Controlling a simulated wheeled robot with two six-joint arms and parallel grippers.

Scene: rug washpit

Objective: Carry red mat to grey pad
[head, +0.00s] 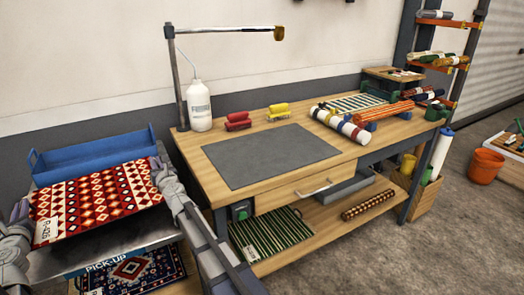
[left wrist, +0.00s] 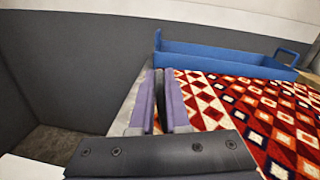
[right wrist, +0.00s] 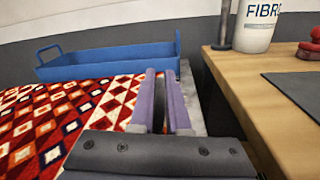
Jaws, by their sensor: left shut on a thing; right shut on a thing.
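My left gripper (head: 27,212) is shut on the mat's left edge. My right gripper (head: 158,170) is shut on the mat's right edge. The grey pad (head: 270,155) lies bare on the wooden workbench (head: 222,195) to the right of the stand.
A blue tray (head: 95,155) stands behind the mat. A white bottle (head: 199,105), a lamp post (head: 180,80), red and yellow brushes (head: 237,121) and rolled rugs (head: 340,124) stand around the pad. A dark blue rug (head: 140,272) lies below the stand. An orange bucket (head: 486,166) stands on the floor.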

